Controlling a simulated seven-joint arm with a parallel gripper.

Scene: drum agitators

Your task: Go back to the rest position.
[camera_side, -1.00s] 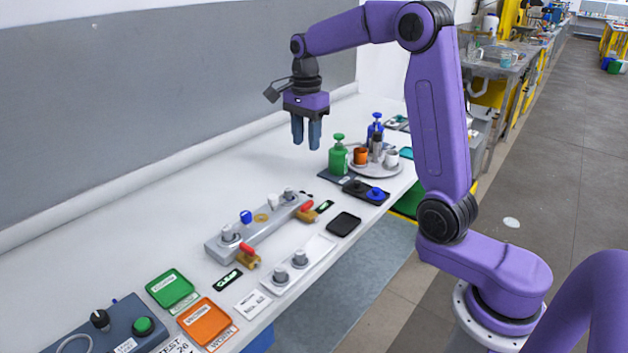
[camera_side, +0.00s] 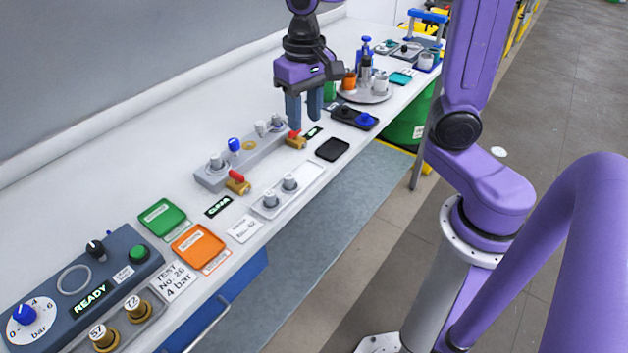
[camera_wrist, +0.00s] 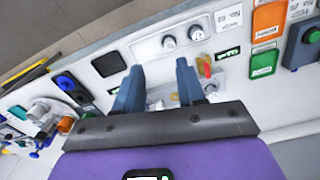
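My gripper (camera_side: 304,112) hangs with its fingers pointing down, in front of the right end of the grey manifold block (camera_side: 212,183). In the wrist view my gripper (camera_wrist: 158,85) shows two blue-grey fingers well apart, with nothing held between them. The manifold block carries a blue knob (camera_side: 234,145), grey fittings and red-handled brass valves (camera_side: 237,183). The fingers hide part of the bench behind them. I cannot tell the exact height of the fingertips above the block.
A round tray (camera_side: 366,97) with cups and a blue bottle stands behind, to the right. A black pad (camera_side: 332,149), a green tray (camera_side: 161,218), an orange tray (camera_side: 197,246) and a control panel (camera_side: 60,290) lie along the bench.

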